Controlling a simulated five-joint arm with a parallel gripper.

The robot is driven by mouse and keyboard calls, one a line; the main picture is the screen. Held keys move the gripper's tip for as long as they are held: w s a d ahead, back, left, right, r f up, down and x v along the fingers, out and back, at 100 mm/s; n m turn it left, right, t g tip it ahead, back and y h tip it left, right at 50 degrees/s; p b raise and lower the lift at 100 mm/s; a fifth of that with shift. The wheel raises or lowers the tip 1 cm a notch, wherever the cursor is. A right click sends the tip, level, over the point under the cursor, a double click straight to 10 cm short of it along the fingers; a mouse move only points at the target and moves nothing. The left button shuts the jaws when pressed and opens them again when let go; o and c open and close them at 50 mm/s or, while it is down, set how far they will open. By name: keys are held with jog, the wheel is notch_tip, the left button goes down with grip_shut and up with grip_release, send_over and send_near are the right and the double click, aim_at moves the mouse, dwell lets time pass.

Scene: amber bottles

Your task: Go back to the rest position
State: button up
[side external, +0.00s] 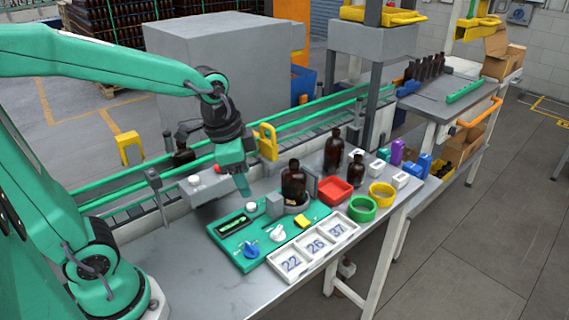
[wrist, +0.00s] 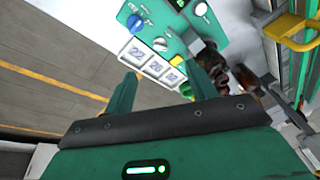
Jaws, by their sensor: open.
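My green gripper (side external: 243,188) hangs pointing down at the left end of a green board (side external: 228,243) on the grey bench. Its two fingers stand apart with nothing between them, as the wrist view also shows (wrist: 162,75). An amber bottle (side external: 293,181) stands upright in a grey holder (side external: 292,207) at the board's back right, to the right of my gripper and apart from it. A white tray with number tiles 22, 26 and 37 (side external: 315,245) lies along the board's front and shows in the wrist view (wrist: 155,60).
More amber bottles stand on the bench (side external: 333,152), near a red bin (side external: 335,190), a green ring (side external: 362,209) and a yellow ring (side external: 382,194). A conveyor with green rails (side external: 140,183) runs behind, with a bottle (side external: 183,154) on it. The bench front left is clear.

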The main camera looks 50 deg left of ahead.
jog(key=s+a+r+n+t, duration=0.1)
jog(key=s+r+n+t, duration=0.1)
jog(key=s+r+n, duration=0.2)
jog(key=shift+s+n+t, duration=0.4)
jog(key=shift+s+n, duration=0.9)
jog(key=shift+s, duration=0.7)
